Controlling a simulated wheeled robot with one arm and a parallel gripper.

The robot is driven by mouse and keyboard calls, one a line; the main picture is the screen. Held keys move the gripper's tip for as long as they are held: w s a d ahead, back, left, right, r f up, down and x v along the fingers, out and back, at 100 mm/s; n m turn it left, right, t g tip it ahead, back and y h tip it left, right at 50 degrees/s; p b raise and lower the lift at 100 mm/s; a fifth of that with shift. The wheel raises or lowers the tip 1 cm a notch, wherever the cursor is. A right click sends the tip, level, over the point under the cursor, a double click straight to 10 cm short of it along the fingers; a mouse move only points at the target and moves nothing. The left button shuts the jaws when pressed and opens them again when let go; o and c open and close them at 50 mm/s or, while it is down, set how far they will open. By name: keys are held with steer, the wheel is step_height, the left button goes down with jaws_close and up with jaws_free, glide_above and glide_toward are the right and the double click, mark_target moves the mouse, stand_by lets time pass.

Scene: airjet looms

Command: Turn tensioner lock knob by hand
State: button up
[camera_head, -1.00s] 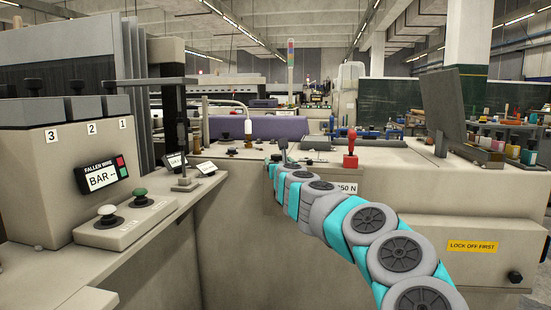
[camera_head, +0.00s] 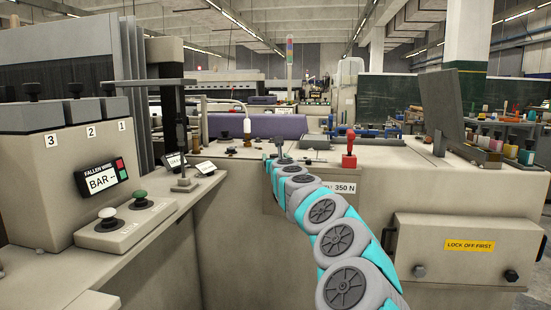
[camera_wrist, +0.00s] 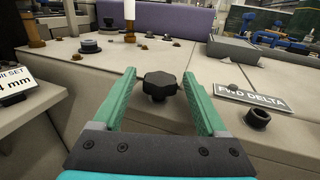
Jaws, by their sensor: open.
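In the wrist view, a black lobed knob (camera_wrist: 160,86) stands on the beige machine top. My gripper (camera_wrist: 159,76) is open, with one green finger on each side of the knob in the picture. Gaps show between the knob and both fingers, and no contact is visible. In the head view my gripper (camera_head: 279,157) is small, at the front edge of the machine top, and the knob there cannot be made out. No label naming the tensioner lock is readable beside this knob.
A "FWD DELTA" plate (camera_wrist: 253,98) and a small dark fitting (camera_wrist: 257,117) lie right of my gripper. A red lever (camera_head: 349,150) stands right of it in the head view. A "LOCK OFF FIRST" panel (camera_head: 420,232) with black knobs is at lower right.

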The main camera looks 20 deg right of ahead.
jaws_close()
stand_by(0.5)
steer(key=shift+a, duration=0.1)
